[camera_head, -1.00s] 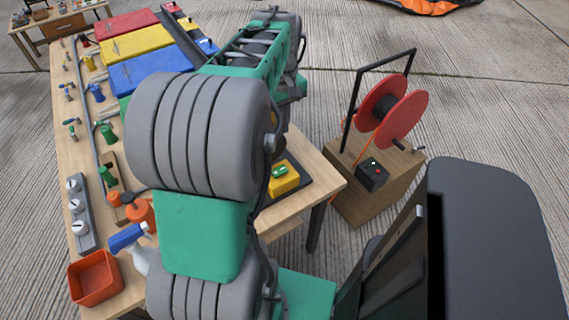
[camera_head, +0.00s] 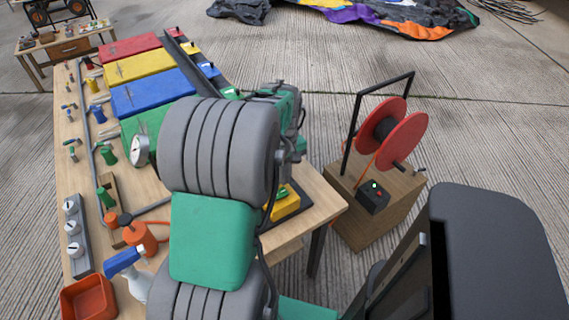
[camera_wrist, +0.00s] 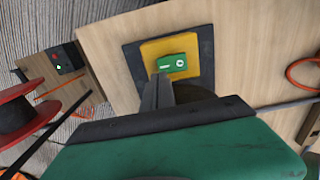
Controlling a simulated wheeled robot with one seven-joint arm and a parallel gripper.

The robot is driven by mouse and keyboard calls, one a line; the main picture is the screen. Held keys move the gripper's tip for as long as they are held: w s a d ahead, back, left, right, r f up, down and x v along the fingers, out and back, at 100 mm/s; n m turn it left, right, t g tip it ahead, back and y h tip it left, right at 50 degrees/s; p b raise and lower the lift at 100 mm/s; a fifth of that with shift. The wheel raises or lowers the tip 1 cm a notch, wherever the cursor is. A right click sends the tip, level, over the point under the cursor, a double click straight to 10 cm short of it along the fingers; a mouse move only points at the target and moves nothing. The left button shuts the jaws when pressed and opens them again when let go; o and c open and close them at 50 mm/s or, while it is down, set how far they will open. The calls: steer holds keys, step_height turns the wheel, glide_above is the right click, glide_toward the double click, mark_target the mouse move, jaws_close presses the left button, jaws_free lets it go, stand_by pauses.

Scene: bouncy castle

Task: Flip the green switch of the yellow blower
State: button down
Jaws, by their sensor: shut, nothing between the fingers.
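The yellow blower (camera_wrist: 154,48) sits on a dark plate on the wooden table, seen from above in the wrist view. Its green switch (camera_wrist: 172,63), with white marks, is on its top. My gripper (camera_wrist: 160,78) is shut, its dark fingertips just below the switch in the picture. I cannot tell whether the tips touch the switch or hover over it.
The table holds red, yellow, blue and green panels (camera_head: 150,92), a gauge (camera_head: 140,150), a spray bottle (camera_head: 130,270) and a red bin (camera_head: 88,299). A red reel (camera_head: 400,138) stands on a wooden box (camera_head: 388,215) to the right. An orange hose (camera_wrist: 302,74) lies near the blower.

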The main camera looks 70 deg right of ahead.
steer(key=shift+f, duration=1.05)
steer(key=shift+d+f, duration=0.1)
steer(key=shift+f, duration=0.15)
steer(key=shift+r, duration=0.1)
steer(key=shift+r+p, duration=0.75)
steer(key=shift+p, duration=0.05)
